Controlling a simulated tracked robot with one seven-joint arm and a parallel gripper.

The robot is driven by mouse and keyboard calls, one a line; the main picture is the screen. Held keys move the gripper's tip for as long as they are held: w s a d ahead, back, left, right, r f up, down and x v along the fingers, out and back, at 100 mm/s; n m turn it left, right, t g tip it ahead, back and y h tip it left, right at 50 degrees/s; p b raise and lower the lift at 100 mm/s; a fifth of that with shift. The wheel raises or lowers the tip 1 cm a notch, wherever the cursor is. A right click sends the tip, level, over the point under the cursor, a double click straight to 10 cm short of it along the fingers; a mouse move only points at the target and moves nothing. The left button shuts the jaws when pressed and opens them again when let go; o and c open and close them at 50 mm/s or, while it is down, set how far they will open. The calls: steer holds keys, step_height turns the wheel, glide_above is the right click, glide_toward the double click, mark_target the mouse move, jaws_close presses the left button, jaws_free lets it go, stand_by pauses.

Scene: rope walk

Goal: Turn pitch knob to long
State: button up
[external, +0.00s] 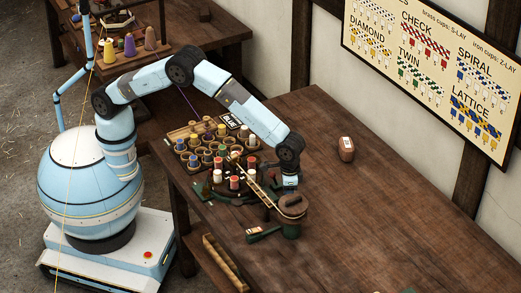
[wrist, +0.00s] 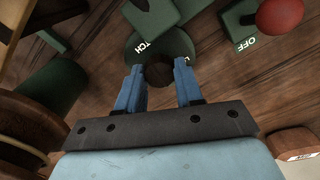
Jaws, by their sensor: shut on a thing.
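The pitch knob (wrist: 160,75) is a dark round knob on a green dial plate (wrist: 178,42) in the wrist view. My gripper (wrist: 159,90) is shut on it, with one blue finger on each side. The letters "TCH" show on the plate left of the knob, and part of an "L" shows near the right finger. The rest of the lettering is hidden, so I cannot tell the knob's setting. In the external view my gripper (external: 289,184) points down at the green machine, and the knob is hidden.
A red ball lever (wrist: 279,14) marked "OFF" stands right of the dial. A wooden drum (external: 293,205) is close to my gripper. Several coloured spools (external: 208,137) stand on a rack behind.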

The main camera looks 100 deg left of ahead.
steer(key=shift+n, duration=0.6)
steer(key=o, duration=1)
steer(key=shift+o, duration=0.2)
step_height(320, 180, up, 14)
steer(key=shift+f, duration=0.2)
